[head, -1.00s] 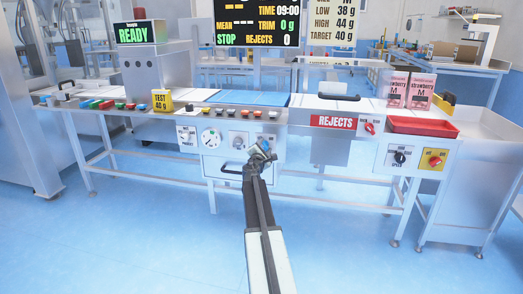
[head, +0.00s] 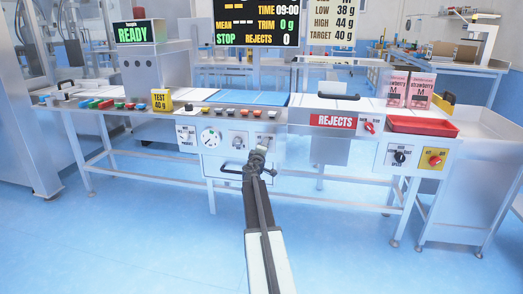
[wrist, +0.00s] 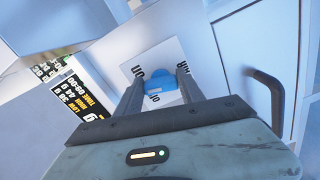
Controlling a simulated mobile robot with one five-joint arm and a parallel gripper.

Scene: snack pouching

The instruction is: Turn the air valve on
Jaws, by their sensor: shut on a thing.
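The air valve is a blue knob (wrist: 163,90) on a white label plate (wrist: 140,62) in the wrist view. The letters "AIR" show on the plate's right side, "ON" at its left, and part of "OFF" close to the knob's lower edge. My gripper (wrist: 160,88) has one finger on each side of the knob and is shut on it. A small white mark shows on the knob's left part. In the head view, my gripper (head: 260,155) is at the front panel of the bench, and it hides most of the knob there.
A bar handle (wrist: 268,95) stands out to the right of the knob in the wrist view. A round dial (head: 211,138) and another switch (head: 239,142) sit left of my gripper on the panel. The floor in front is clear.

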